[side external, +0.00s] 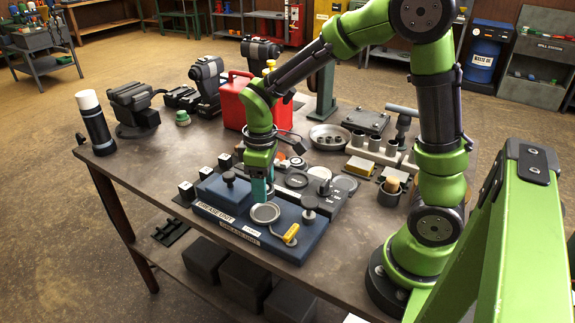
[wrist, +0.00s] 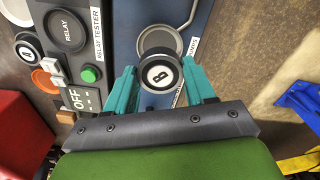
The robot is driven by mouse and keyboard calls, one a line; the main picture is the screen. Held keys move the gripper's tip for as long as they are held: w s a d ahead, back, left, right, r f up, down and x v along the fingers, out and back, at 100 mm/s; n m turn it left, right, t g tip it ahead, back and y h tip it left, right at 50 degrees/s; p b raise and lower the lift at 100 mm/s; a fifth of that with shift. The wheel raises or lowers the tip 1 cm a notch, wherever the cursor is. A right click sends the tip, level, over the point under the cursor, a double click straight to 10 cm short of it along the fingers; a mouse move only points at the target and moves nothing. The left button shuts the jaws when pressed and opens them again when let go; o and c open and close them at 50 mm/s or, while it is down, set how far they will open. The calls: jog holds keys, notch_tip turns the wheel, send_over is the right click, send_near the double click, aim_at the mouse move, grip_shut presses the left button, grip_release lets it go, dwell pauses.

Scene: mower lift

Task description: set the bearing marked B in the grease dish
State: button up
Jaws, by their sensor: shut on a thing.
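The bearing marked B (wrist: 158,76) is a dark round piece with a white top label, held between my gripper's teal fingers in the wrist view. My gripper (side external: 262,190) is shut on it and points down over the blue grease unit (side external: 230,222). The round grey grease dish (side external: 265,213) sits on top of this unit, right beside my fingertips in the side view.
A relay tester (wrist: 80,50) with a green button stands beside the grease unit. Several dark pieces with white labels (side external: 186,190) stand to the left. A yellow-handled item (side external: 291,234) lies right of the dish. A red can (side external: 236,103) stands behind. The table's front-left is clear.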

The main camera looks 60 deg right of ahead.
aim_at(266, 213)
jog(key=shift+f, duration=2.35)
jog(key=shift+f, duration=0.6)
jog(key=o, duration=0.9)
jog(key=shift+r, duration=5.55)
